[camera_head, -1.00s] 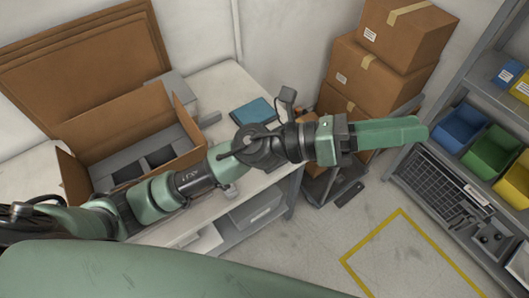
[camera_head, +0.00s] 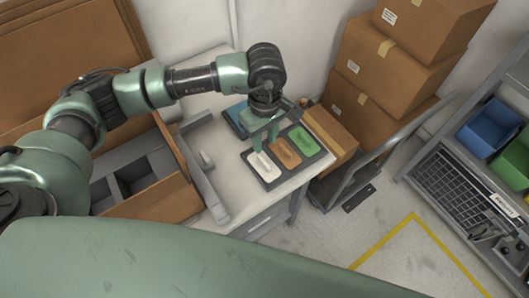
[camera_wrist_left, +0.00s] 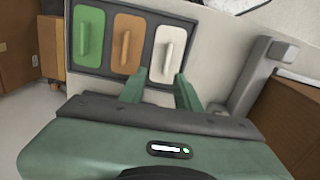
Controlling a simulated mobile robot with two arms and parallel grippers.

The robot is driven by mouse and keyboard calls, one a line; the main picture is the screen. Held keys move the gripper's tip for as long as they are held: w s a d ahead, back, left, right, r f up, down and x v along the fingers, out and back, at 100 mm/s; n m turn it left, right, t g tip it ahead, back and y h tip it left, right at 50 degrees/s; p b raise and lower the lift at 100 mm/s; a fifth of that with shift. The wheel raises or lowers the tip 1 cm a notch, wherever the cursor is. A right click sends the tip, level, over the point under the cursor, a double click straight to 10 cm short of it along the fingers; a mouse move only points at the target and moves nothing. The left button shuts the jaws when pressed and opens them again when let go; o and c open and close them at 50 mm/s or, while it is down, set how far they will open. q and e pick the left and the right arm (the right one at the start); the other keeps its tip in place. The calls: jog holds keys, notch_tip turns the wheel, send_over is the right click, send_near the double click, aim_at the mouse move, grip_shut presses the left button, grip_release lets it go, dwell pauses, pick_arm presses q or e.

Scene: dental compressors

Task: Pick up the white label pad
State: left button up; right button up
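The white label pad (camera_head: 265,168) lies in the left slot of a dark tray (camera_head: 271,183) at the table's front right corner. In the left wrist view the white pad (camera_wrist_left: 170,50) is at the right end of the tray, with a raised grip along its middle. My left gripper (camera_head: 264,147) points down above the tray, near the white pad. In the left wrist view the gripper (camera_wrist_left: 160,90) is open and empty, its fingers apart just short of the white pad. My right gripper is not in view.
An orange-brown pad (camera_head: 285,153) and a green pad (camera_head: 304,141) fill the tray's other slots. A blue item (camera_head: 236,117) lies behind. An open cardboard box (camera_head: 165,193) stands left, and stacked boxes (camera_head: 385,65) stand right on a cart.

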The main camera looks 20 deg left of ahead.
aim_at(264, 160)
pick_arm(q)
jog(key=s+f+p, duration=0.2)
jog(key=f, duration=0.1)
jog(key=shift+s+d, duration=0.15)
jog(key=shift+d, duration=0.05)
jog(key=f, duration=0.1)
jog(key=f+p, duration=0.1)
jog(key=shift+w+a+f, duration=0.1)
jog(key=shift+w+f, duration=0.2)
jog(key=shift+f, duration=0.45)
jog(key=c, duration=0.6)
grip_shut()
jog(key=shift+r, duration=0.1)
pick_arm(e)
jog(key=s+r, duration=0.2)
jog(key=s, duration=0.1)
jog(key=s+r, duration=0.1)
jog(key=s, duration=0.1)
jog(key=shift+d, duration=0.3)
